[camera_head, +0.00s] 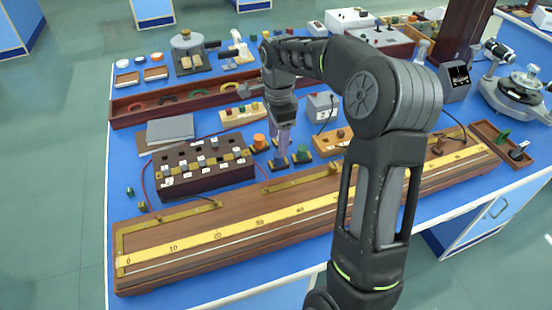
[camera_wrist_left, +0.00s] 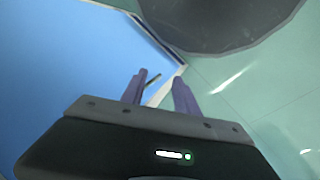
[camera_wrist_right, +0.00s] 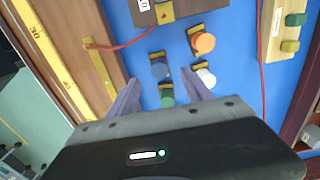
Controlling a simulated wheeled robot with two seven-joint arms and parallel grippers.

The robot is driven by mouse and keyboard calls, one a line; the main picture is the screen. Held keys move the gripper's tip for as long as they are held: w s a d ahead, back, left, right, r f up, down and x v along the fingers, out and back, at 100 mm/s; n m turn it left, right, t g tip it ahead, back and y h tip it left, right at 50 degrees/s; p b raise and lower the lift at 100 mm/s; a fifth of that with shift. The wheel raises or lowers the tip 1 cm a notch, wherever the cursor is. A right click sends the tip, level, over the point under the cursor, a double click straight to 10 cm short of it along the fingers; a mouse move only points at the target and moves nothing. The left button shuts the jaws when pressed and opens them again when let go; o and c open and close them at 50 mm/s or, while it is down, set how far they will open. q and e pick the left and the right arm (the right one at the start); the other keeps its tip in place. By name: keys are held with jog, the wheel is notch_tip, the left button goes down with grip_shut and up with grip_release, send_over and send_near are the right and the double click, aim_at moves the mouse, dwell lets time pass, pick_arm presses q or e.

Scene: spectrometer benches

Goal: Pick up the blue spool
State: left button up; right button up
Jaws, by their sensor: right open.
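The blue spool (camera_wrist_right: 159,68) shows in the right wrist view, beyond and between the fingertips. It stands on a small dark base with yellow trim. In the head view the blue spool (camera_head: 280,162) is just below the right fingertips. My right gripper (camera_head: 282,150) points down over the cluster of spools. Its fingers (camera_wrist_right: 161,84) are apart with nothing held. The green spool (camera_wrist_right: 167,98) lies nearer the palm, between the fingers in that view. My left gripper (camera_wrist_left: 160,76) is open and empty; it is outside the head view.
An orange spool (camera_wrist_right: 203,42) and a white spool (camera_wrist_right: 206,77) stand close beside the blue one. A long wooden ruler board (camera_head: 200,241) lies in front. A dark plug box (camera_head: 205,166) is to the left, with red wires nearby.

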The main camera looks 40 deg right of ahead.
aim_at(279, 158)
jog(key=shift+f, duration=1.35)
jog(key=shift+f, duration=0.1)
notch_tip(279, 158, down, 5)
jog(key=shift+f+p, duration=0.1)
jog(key=shift+p, duration=0.5)
jog(key=shift+c, duration=0.6)
grip_shut()
